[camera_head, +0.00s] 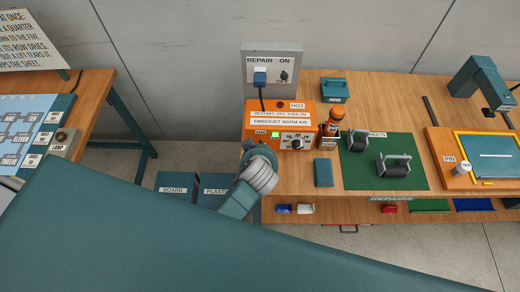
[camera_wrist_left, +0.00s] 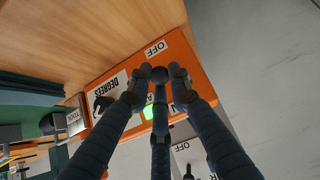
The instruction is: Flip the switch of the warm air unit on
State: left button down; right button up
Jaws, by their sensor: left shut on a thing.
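The warm air unit (camera_head: 280,117) is an orange box at the back of the repair bench, with a green patch on its front and a dark dial (camera_head: 297,143). In the left wrist view its orange face (camera_wrist_left: 184,62) carries an OFF label, a DEGREES label and a bright green patch (camera_wrist_left: 148,111). My left gripper (camera_wrist_left: 159,75) is at this face, its fingers closed around a small dark part, apparently the switch, just below the OFF label. The fingers hide most of it, so its position is unclear. In the head view my wrist hides the fingertips. My right gripper is not in view.
A grey wall box (camera_head: 271,66) labelled REPAIR ON holds a blue plug (camera_head: 260,78). An orange-topped bottle (camera_head: 335,115) stands right of the unit, near a green mat (camera_head: 410,150) with rollers. A teal box (camera_head: 334,90) stands behind. Another bench (camera_head: 95,95) is at left.

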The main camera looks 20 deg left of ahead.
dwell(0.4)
pick_arm(q)
jog(key=shift+w+r+g+p, duration=0.1)
jog(key=shift+r+g+p, duration=0.05)
jog(key=shift+g+p, duration=0.25)
dwell(1.0)
dwell(1.6)
jog(key=c, duration=1.6)
grip_release()
jog(key=shift+o, duration=0.2)
jog(key=shift+r, duration=0.1)
jog(key=v, duration=1.2)
